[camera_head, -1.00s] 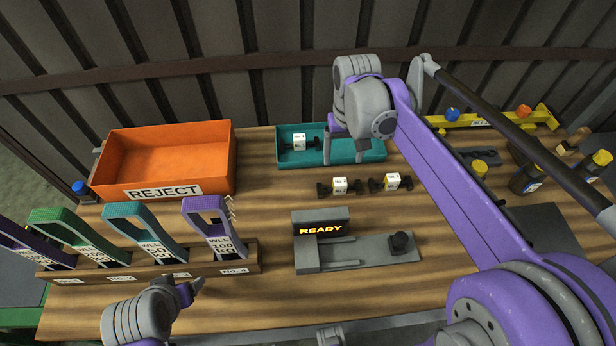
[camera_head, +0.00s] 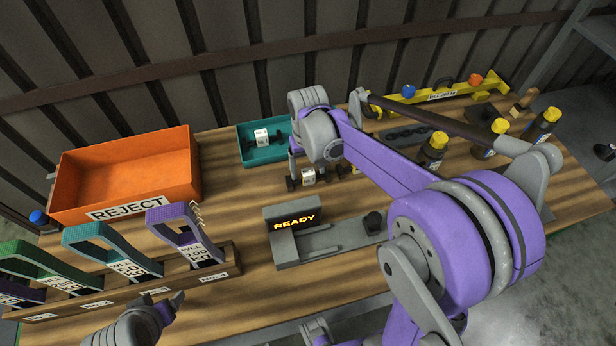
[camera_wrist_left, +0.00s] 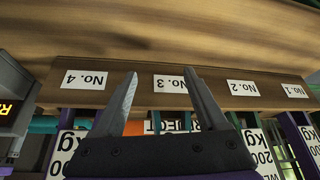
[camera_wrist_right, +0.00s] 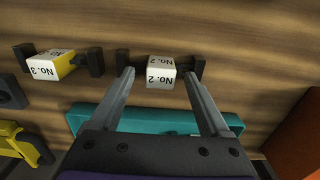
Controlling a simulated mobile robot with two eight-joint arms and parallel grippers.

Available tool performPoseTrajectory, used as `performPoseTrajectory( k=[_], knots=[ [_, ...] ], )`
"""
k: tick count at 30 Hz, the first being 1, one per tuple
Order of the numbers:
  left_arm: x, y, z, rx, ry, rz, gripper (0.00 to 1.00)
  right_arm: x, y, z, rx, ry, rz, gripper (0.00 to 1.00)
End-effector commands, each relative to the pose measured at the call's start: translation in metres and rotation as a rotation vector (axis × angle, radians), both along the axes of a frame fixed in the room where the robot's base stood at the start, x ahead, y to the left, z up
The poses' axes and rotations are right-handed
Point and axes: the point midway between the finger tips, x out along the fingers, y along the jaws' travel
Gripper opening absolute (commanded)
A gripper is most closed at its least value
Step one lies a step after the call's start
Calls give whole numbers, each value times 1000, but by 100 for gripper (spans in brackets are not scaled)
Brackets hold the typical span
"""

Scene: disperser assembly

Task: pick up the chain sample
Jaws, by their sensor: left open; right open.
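Chain sample No. 2, a white-labelled block with dark ends, lies on the bench; it shows in the head view (camera_head: 308,176) and the right wrist view (camera_wrist_right: 161,72). My right gripper (camera_wrist_right: 157,82) is open and empty, its fingertips on either side of this sample's label in the right wrist view. In the head view the right gripper (camera_head: 316,174) hangs over the bench just in front of the teal tray. Sample No. 3 (camera_wrist_right: 57,65), with a yellow side, lies beside it. Sample No. 1 (camera_head: 262,137) is in the teal tray. My left gripper (camera_wrist_left: 160,85) is open and empty by the tag rack.
The teal tray (camera_head: 243,146) stands behind the samples, with the orange REJECT bin (camera_head: 70,177) left of it. A READY fixture (camera_head: 290,250) stands in front. The rack (camera_head: 110,297) of WLL tags is front left. Yellow-capped bottles (camera_head: 432,152) stand right.

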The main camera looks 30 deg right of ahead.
Motion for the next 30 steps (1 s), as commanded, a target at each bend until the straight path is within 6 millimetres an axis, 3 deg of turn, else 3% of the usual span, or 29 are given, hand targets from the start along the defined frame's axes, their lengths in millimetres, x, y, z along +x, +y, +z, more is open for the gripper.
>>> performPoseTrajectory(
  k=[7, 20, 30],
  knots=[
    [0, 0, 0, 0, 0, 0, 74, 0, 0, -2, 0, 0, 0, 80],
    [0, 0, 0, 0, 0, 0, 74, 0, 0, -1, 0, 0, 0, 3],
    [0, 0, 0, 0, 0, 0, 74, 0, 0, -1, 0, 0, 0, 0]
  ],
)
